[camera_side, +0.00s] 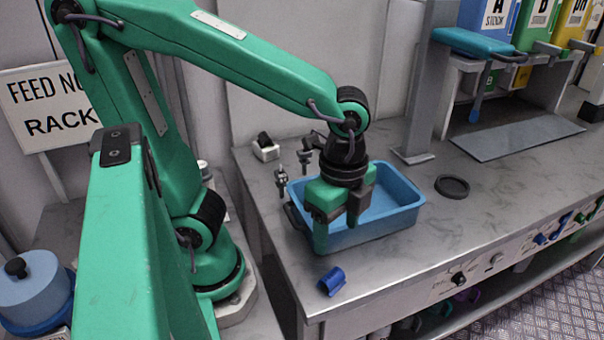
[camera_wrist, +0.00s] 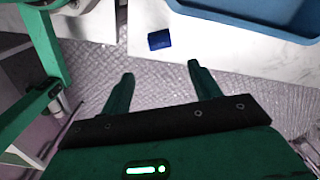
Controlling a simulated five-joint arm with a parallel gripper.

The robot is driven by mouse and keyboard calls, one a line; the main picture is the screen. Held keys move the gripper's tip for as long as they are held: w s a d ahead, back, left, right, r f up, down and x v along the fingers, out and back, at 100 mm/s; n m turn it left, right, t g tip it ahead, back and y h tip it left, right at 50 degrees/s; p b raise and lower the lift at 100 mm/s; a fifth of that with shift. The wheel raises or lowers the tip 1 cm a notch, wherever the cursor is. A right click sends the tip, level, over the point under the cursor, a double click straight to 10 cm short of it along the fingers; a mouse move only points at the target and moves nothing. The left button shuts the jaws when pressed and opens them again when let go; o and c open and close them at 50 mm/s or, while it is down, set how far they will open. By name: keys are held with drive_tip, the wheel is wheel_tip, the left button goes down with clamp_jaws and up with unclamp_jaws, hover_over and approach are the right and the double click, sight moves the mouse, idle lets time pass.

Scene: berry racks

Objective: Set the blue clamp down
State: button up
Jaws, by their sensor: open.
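The blue clamp (camera_side: 331,281) is a small, dark blue, curved piece. It lies on the metal bench near the front left edge, and it also shows in the wrist view (camera_wrist: 160,39) beyond my fingertips. My gripper (camera_side: 338,228) hangs in front of the blue tray, above and slightly behind the clamp in the side view. In the wrist view its two green fingers (camera_wrist: 160,76) are spread apart with nothing between them. The clamp is apart from both fingers.
A light blue tray (camera_side: 407,214) stands on the bench just behind my gripper, with its corner also in the wrist view (camera_wrist: 232,24). A black ring (camera_side: 452,187) lies to its right. Small dark fittings (camera_side: 281,180) stand left of the tray. The bench front right of the clamp is clear.

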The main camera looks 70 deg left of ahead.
idle(0.4)
drive_tip(key=w+a+r+n+t, duration=0.1)
drive_tip(key=a+r+n+t, duration=0.4)
drive_tip(key=a+n, duration=0.5)
drive_tip(key=r+n, duration=0.1)
drive_tip(key=n, duration=0.2)
drive_tip(key=shift+a+n+t, duration=0.15)
drive_tip(key=shift+n+t, duration=0.15)
